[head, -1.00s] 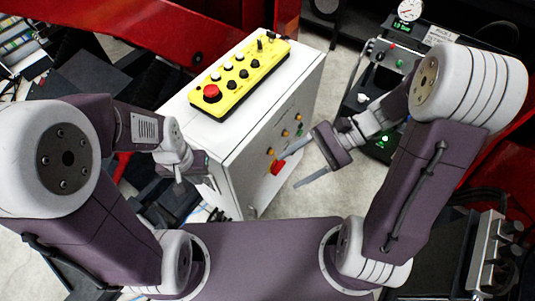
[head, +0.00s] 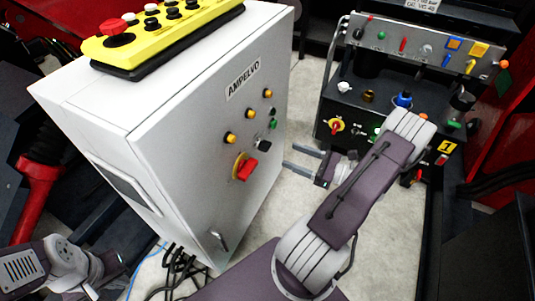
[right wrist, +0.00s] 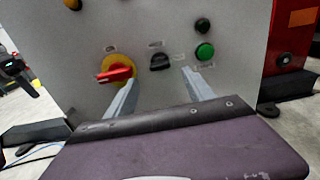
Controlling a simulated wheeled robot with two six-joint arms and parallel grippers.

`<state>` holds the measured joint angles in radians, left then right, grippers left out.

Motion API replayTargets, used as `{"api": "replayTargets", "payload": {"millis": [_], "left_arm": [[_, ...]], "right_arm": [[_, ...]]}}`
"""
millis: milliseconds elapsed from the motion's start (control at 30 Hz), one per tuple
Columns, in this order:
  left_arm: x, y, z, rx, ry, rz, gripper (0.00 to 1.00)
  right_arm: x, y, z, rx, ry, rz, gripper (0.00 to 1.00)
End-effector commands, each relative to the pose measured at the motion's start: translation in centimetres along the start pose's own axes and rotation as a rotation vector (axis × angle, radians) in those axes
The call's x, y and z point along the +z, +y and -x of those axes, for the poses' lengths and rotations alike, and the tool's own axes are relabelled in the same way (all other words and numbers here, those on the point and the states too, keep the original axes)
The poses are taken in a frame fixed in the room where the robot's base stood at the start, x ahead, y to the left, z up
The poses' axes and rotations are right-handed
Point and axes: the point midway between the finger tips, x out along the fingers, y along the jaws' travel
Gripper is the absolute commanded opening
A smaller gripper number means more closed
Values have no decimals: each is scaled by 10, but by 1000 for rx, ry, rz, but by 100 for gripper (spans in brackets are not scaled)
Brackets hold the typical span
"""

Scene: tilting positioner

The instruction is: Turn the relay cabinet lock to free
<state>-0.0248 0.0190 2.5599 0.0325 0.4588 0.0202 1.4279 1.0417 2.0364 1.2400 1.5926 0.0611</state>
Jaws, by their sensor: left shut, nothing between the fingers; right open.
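The white cabinet (head: 190,130), labelled AMPELVO, stands left of centre in the head view. Its front carries a red rotary handle (head: 249,170) on a yellow plate and a small black knob (head: 265,139). I cannot tell which part is the lock. The right wrist view shows the red handle (right wrist: 117,73) at left and the black knob (right wrist: 160,62), lying crosswise, between my fingers. My right gripper (head: 289,156) is open and empty, its fingers (right wrist: 160,78) pointing at the panel, apparently short of the knob. My left gripper (head: 108,268) is low at left, shut and empty, its fingers unclear.
A yellow button box (head: 165,35) lies on the cabinet top. A green button (right wrist: 204,51) sits right of the knob. A latch handle (head: 219,241) is low on the front. A dark control console (head: 410,60) stands at right. Cables lie on the floor below.

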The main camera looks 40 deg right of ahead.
Motion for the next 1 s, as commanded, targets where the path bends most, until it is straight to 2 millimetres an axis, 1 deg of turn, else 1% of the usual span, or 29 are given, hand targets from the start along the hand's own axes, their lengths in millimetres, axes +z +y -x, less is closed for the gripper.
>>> {"api": "replayTargets", "payload": {"millis": [67,167,300,433,500,600,800,833,867,900,967,1000], "left_arm": [[0,0,-3,0,0,0,0],[1,0,-11,0,0,0,0],[2,0,-22,0,0,0,0],[3,-1,-28,0,0,0,0],[3,-1,-30,0,0,0,0],[3,-1,-30,0,0,0,0],[3,-1,-30,0,0,0,0],[3,-1,-30,0,0,0,0],[3,-1,-30,0,0,0,0],[3,-1,-30,0,0,0,0],[3,-1,-30,0,0,0,0],[3,-1,-30,0,0,0,0]], "right_arm": [[0,1,-7,5,0,1,62],[-2,2,-26,8,1,1,62],[-3,2,-57,9,1,1,62],[-2,2,-78,8,1,2,62],[-1,2,-85,7,1,2,62],[0,1,-90,4,1,1,62],[1,1,-91,3,1,1,62],[1,1,-91,3,1,1,59],[1,1,-91,3,1,1,51],[1,1,-91,3,1,1,40],[1,1,-90,3,1,1,23],[1,1,-90,3,1,1,12]]}}
